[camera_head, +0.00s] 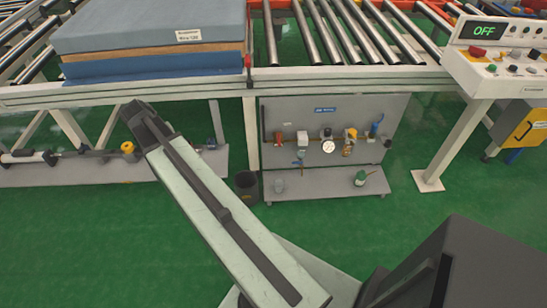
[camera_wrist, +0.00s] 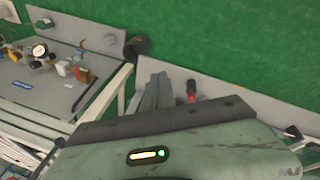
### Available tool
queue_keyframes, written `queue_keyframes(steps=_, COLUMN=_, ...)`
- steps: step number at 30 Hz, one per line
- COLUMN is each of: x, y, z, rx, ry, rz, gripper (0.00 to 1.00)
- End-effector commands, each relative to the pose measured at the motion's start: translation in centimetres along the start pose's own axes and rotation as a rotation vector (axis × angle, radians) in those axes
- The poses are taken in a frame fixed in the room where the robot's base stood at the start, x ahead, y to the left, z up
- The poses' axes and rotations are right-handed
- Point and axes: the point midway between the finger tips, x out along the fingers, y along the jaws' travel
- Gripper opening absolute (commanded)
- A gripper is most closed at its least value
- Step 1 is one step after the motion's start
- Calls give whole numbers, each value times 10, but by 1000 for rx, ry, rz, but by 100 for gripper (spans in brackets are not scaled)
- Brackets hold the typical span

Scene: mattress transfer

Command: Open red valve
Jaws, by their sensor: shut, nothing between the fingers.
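In the wrist view, a red valve part (camera_wrist: 192,90) stands by the grey lower shelf, just right of my gripper (camera_wrist: 155,90). My gripper's dark fingers are together and empty, and I see no contact with the red part. My arm in the head view hides the middle of the left lower shelf, and I cannot see the gripper there. Another small red fitting (camera_head: 280,138) sits on the grey panel to the right, among gauges and other fittings.
The grey panel (camera_head: 385,105) carries a white gauge (camera_head: 328,146) and several fittings. A black bin (camera_head: 246,186) stands between it and the left shelf (camera_head: 60,175), which has a yellow fitting (camera_head: 127,147). Roller conveyors and a control box reading OFF (camera_head: 485,32) are above. Green floor in front is clear.

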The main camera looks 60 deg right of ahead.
Motion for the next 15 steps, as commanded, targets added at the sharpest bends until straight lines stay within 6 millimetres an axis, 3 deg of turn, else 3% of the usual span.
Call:
queue_keyframes(steps=1, x=65, y=28, z=-15, rx=75, ry=9, rz=43, gripper=0)
queue_keyframes(steps=6, x=172, y=148, z=-46, rx=302, ry=49, rz=196, gripper=0)
queue_keyframes(steps=9, x=222, y=215, z=-51, rx=411, ry=68, rz=277, gripper=0)
queue_keyframes(steps=12, x=254, y=268, z=-50, rx=490, ry=82, rz=341, gripper=0)
queue_keyframes(steps=15, x=271, y=302, z=-47, rx=538, ry=90, rz=381, gripper=0)
